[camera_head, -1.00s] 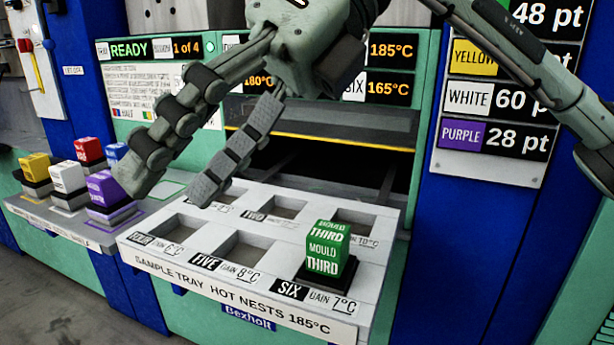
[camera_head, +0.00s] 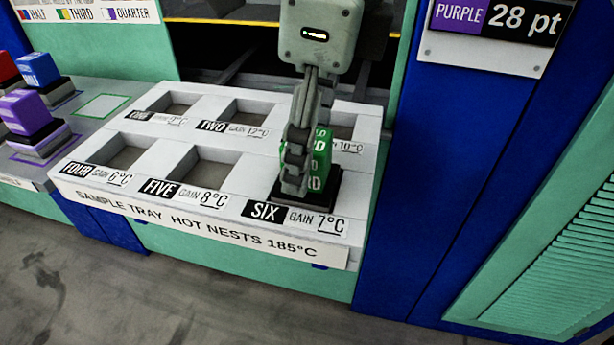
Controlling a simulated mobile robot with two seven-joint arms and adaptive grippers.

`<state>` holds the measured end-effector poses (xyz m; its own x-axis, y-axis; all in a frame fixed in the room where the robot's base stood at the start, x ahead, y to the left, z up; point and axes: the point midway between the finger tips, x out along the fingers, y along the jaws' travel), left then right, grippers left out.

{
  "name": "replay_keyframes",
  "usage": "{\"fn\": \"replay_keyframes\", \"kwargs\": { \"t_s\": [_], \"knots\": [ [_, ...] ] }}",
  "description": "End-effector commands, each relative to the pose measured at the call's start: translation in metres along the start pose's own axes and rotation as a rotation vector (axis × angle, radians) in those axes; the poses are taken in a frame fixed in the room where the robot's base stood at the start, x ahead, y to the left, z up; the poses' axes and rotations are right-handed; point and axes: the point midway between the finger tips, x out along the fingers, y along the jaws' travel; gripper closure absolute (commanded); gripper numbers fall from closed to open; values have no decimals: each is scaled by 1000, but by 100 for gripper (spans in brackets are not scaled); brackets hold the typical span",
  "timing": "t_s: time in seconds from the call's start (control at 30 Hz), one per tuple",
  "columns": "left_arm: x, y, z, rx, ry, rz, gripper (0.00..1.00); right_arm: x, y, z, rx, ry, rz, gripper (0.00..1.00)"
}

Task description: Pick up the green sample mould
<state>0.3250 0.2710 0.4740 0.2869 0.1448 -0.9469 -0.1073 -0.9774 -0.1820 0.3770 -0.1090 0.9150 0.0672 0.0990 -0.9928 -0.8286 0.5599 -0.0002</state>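The green sample mould (camera_head: 321,165) stands upright on its dark base in nest SIX of the white sample tray (camera_head: 330,247). My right gripper (camera_head: 294,170) has come down from above with its fingers at the mould. A near finger covers the left part of the mould's front. The other finger is mostly hidden behind it, so I cannot tell whether the fingers touch the mould or are shut on it. My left gripper is out of view.
The other nests in view look empty. A purple mould (camera_head: 24,113) and a blue mould (camera_head: 38,69) stand on the shelf at left. A blue press column (camera_head: 430,170) rises right of the tray. Floor shows in front.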

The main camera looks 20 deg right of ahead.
Motion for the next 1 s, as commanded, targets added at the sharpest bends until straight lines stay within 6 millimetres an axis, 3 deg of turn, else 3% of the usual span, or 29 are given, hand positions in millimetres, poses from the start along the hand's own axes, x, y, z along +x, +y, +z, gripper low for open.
{"fn": "replay_keyframes", "kwargs": {
  "t_s": [0.23, 0.73, 1.0],
  "knots": [
    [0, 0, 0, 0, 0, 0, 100, 2, 0, 0, 1, -1, 0, 36],
    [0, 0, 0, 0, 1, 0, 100, 2, 0, 0, 1, -1, 1, 98],
    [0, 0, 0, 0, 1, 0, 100, 0, 0, 1, 1, -5, -1, 100]
  ]
}}
